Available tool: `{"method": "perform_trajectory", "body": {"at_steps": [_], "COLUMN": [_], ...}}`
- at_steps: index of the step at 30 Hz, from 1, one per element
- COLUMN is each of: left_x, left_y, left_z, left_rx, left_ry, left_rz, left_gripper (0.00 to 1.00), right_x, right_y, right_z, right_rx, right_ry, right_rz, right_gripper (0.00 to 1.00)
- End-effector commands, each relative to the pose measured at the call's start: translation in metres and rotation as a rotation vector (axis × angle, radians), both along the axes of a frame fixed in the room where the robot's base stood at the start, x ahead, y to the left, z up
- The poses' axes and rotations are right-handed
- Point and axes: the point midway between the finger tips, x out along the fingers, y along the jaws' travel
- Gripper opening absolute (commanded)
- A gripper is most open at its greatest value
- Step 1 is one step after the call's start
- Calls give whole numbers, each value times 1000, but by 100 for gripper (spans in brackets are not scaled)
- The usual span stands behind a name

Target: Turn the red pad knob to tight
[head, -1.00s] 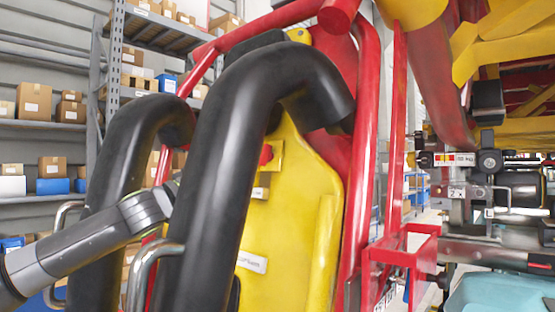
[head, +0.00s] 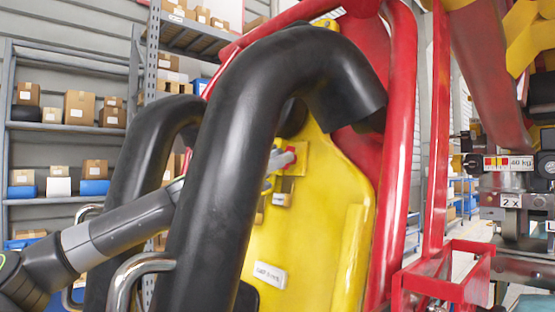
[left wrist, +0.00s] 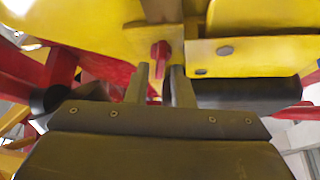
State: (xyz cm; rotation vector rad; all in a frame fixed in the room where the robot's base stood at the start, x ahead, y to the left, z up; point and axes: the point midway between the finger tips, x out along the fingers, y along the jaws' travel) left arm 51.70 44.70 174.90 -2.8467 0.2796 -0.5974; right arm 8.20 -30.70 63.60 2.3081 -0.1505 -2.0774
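The red pad knob (head: 291,152) sits on a small yellow plate on the yellow seat back (head: 315,225), seen through the black shoulder restraint (head: 215,150). My left arm passes behind the restraint's near tube, which hides part of the hand. The grey fingers of my left gripper (head: 277,163) show at the knob. In the left wrist view the gripper (left wrist: 161,70) has its two fingers apart, with the red knob (left wrist: 161,51) centred just beyond the tips. I see no clear contact. My right gripper is not in view. I cannot read any tight mark.
A chrome handle (head: 130,275) on the restraint is close to my left arm. Red frame tubes (head: 402,150) and a red bracket (head: 445,275) stand at the right. Shelves with boxes (head: 80,107) are in the background.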

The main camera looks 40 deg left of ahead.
Motion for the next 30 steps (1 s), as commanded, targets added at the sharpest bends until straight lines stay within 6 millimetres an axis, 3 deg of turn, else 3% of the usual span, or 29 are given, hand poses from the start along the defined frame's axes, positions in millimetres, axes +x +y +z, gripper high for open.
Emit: {"method": "perform_trajectory", "body": {"at_steps": [5, 17, 30], "left_x": [0, 1, 2], "left_y": [0, 1, 4], "left_z": [0, -1, 0], "left_rx": [0, 41, 351], "left_ry": [0, -1, -23], "left_rz": [0, -5, -75], "left_gripper": [0, 0, 0], "right_x": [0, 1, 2], "right_y": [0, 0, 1], "right_z": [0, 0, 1], "right_rx": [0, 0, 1], "right_ry": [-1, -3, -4], "right_rz": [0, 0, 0], "right_gripper": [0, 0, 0]}}
